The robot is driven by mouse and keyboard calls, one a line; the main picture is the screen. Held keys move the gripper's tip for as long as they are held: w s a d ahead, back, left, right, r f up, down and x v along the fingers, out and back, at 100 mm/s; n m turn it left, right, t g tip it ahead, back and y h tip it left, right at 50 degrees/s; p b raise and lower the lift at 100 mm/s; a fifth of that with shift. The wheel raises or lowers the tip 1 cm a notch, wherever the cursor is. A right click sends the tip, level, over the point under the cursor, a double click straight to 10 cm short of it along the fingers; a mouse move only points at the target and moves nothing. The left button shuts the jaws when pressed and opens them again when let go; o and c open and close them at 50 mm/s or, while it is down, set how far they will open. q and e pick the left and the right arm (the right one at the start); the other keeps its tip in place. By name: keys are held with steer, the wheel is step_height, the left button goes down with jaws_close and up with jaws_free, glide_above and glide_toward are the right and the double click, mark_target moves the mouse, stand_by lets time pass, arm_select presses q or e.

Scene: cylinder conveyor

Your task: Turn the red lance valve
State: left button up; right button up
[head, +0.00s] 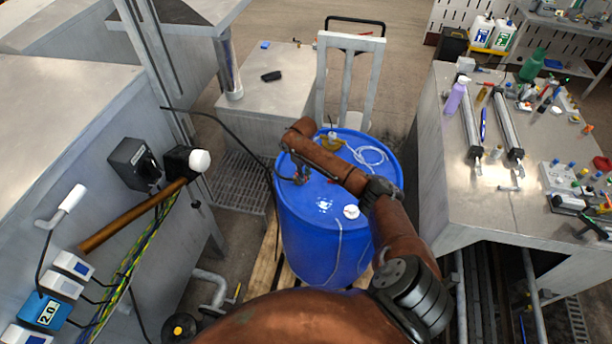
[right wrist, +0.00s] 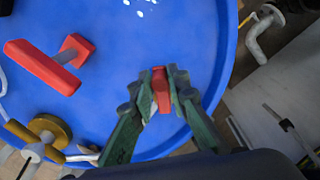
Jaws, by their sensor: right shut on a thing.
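A small red piece (right wrist: 161,90), which looks like the red lance valve's handle, is between the fingertips of my right gripper (right wrist: 160,92) in the right wrist view. The fingers are shut on it from both sides. In the head view my right gripper (head: 301,177) is low over the left part of the blue drum's top (head: 324,205), small and partly covered by my arm. A second red T-shaped piece (right wrist: 45,67) stands on the drum top at the left of the wrist view, apart from the fingers. My left gripper is not in view.
A brass fitting (right wrist: 48,130) sits on the drum top near a clear hose (head: 370,155). A black cable (head: 235,130) runs from the left equipment to the drum. A cluttered metal bench (head: 450,190) stands at right, and a white hand-truck frame (head: 322,80) is behind the drum.

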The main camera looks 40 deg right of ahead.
steer(key=shift+a, duration=0.5)
steer(key=shift+o, duration=0.8)
steer(key=shift+w+a, duration=0.15)
steer(key=shift+a, duration=0.45)
steer(key=shift+w+a, duration=0.1)
steer(key=shift+o, duration=0.5)
steer(key=shift+w+a+r, duration=0.2)
steer(key=shift+w+a, duration=0.15)
steer(key=shift+a, duration=0.1)
steer(key=o, duration=0.7)
steer(key=shift+w+d+f, duration=0.1)
steer(key=shift+d, duration=0.05)
steer(key=o, duration=0.8)
steer(key=shift+f, duration=0.1)
